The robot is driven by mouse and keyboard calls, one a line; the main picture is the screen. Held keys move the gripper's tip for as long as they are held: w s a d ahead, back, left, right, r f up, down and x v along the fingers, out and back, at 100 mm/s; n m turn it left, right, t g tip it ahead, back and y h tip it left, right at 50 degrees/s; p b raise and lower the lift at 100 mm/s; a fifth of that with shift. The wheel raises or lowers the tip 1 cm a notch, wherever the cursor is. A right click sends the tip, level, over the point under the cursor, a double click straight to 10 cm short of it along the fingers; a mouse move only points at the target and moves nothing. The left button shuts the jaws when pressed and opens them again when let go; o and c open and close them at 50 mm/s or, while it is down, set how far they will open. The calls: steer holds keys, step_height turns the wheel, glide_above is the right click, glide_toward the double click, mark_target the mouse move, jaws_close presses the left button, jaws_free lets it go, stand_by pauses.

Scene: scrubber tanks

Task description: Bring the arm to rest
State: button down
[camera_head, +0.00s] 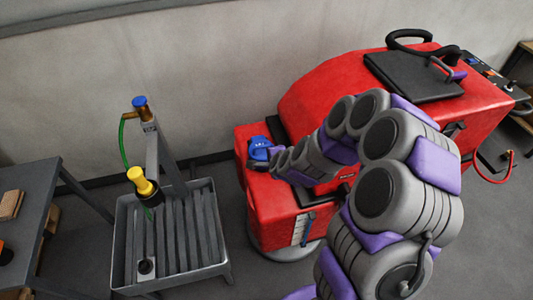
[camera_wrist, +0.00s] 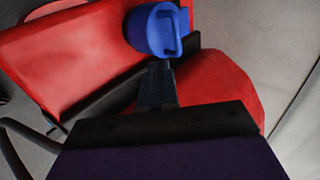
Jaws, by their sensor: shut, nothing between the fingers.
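My arm, grey with purple parts, reaches out over the red scrubber machine (camera_head: 400,97) in the head view. My gripper (camera_wrist: 157,78) is shut and empty in the wrist view. Its fingertips are close to a blue cap (camera_wrist: 155,30) with a raised handle on the red machine. I cannot tell whether they touch it. The blue cap also shows in the head view (camera_head: 260,147), at the far end of my arm. In the head view the fingers are too small or hidden to make out.
A grey slatted drain stand (camera_head: 208,268) with a post, a blue-topped fitting (camera_head: 139,102) and a yellow nozzle (camera_head: 140,182) stands left of the machine. A dark table (camera_head: 38,180) is at far left. A wall (camera_head: 200,70) runs behind. Some grey floor is open between.

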steer(key=s+a+r+n+g+y, duration=0.1)
steer(key=s+r+n+g, duration=0.1)
steer(key=s+r+n, duration=0.4)
steer(key=s+a+r+n+g+y, duration=0.1)
steer(key=s+r+n+g, duration=0.2)
steer(key=s, duration=0.6)
steer(key=s+d+r+n+g+h, duration=0.1)
steer(key=s+d+r+n+g, duration=0.1)
steer(key=s, duration=0.6)
steer(key=s+d+r+n+g+h, duration=0.1)
steer(key=s+d+r, duration=0.3)
steer(key=s, duration=0.4)
steer(key=s+d+r+n+g+h, duration=0.1)
steer(key=s+d+r+n+g, duration=0.2)
steer(key=s, duration=0.5)
steer(key=shift+s+d+r+n+h, duration=0.35)
steer(key=shift+d+r+n+h, duration=0.05)
steer(key=shift+r, duration=0.05)
